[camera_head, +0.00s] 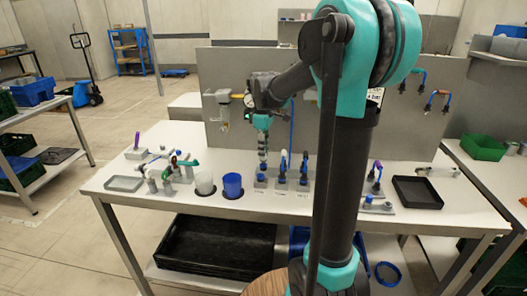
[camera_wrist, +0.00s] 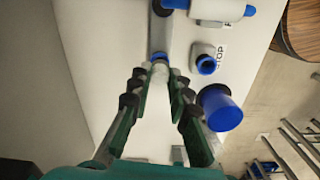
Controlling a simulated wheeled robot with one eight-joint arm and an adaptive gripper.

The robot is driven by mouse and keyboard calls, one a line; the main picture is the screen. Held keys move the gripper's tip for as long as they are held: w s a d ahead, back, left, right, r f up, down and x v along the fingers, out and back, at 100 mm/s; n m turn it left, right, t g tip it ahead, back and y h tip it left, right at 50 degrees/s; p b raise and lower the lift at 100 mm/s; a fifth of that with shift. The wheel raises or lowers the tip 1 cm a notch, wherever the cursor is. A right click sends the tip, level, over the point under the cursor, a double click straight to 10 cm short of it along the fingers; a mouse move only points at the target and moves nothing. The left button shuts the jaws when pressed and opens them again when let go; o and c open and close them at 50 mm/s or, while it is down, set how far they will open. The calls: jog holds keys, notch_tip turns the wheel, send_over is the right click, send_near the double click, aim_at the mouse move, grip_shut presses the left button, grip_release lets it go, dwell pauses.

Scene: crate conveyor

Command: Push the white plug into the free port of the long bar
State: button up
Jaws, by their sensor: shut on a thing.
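My gripper (camera_head: 263,160) points down over the middle of the table, beside the blue cup and close to a row of small grey blocks. In the wrist view my gripper (camera_wrist: 158,78) has its fingertips close together around a small pale piece (camera_wrist: 158,68), which looks like the white plug. The fingers hide most of it. A blue ring (camera_wrist: 158,56) sits just beyond the tips, at the near end of a grey bar-like part (camera_wrist: 161,30). I cannot tell whether the plug touches it or which port is free.
A blue cup (camera_wrist: 221,108) and a block with a blue knob (camera_wrist: 207,64), labelled STOP, stand close right of the fingers. A grey panel (camera_head: 230,143) rises behind.

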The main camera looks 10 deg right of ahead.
jog(key=shift+f, duration=0.8)
dwell(0.4)
jog(key=o, duration=1.5)
jog(key=shift+r, duration=0.15)
jog(key=shift+r, duration=2.9)
